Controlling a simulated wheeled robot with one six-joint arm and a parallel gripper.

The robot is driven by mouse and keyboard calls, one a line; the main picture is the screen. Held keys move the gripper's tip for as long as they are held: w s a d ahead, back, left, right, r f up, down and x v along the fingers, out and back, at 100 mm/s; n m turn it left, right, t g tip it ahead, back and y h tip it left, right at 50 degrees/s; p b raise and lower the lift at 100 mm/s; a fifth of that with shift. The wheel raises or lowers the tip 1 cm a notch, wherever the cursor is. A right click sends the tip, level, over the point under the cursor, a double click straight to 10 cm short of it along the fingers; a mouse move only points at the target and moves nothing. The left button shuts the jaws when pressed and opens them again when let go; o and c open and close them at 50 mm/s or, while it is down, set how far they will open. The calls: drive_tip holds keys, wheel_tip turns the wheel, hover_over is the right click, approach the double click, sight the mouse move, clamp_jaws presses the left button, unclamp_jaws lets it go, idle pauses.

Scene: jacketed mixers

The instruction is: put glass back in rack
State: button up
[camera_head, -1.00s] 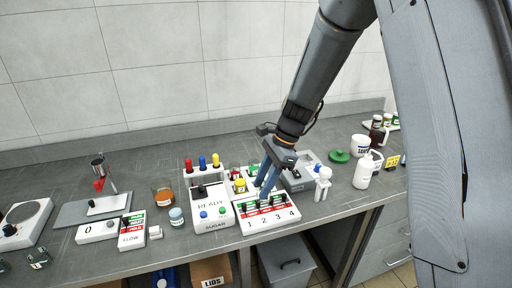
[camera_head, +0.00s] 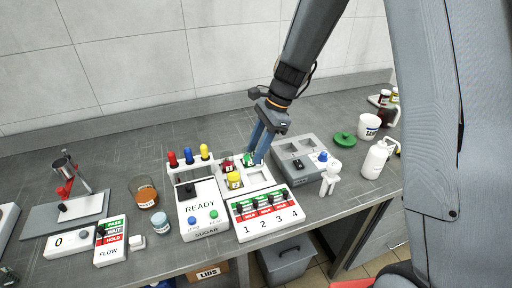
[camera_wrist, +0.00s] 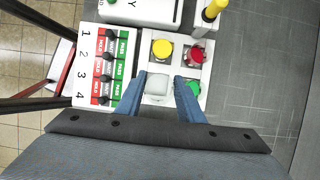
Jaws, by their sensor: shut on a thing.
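My gripper (camera_head: 256,161) points down over the white rack (camera_head: 268,186), its two blue fingers shut on a pale, clear-looking glass (camera_wrist: 157,86). In the wrist view the glass shows between the fingertips (camera_wrist: 161,80), over the rack's compartment beside the yellow-topped and green-topped items. I cannot tell whether the glass is inside that compartment or above it. The rack holds a yellow-topped item (camera_head: 234,179), a red-topped item (camera_head: 226,165) and a green-topped item (camera_head: 249,159). In the head view the fingers partly hide the rack's back right, and the glass is hard to make out.
A numbered switch panel (camera_head: 265,224) lies in front of the rack. The READY sugar unit (camera_head: 204,210) stands left of it, a grey box (camera_head: 302,146) right. A white figure-shaped item (camera_head: 330,178) and a white bottle (camera_head: 375,160) stand farther right. The counter behind is clear.

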drive_tip(key=shift+f+b, duration=1.4)
drive_tip(key=shift+f, duration=0.2)
drive_tip(key=shift+f+b, duration=0.65)
drive_tip(key=shift+f, duration=1.1)
drive_tip(key=o, duration=1.7)
drive_tip(key=shift+c, duration=0.2)
drive_tip(key=shift+r+p, duration=2.75)
drive_tip(key=shift+r, duration=0.3)
drive_tip(key=shift+d, duration=0.1)
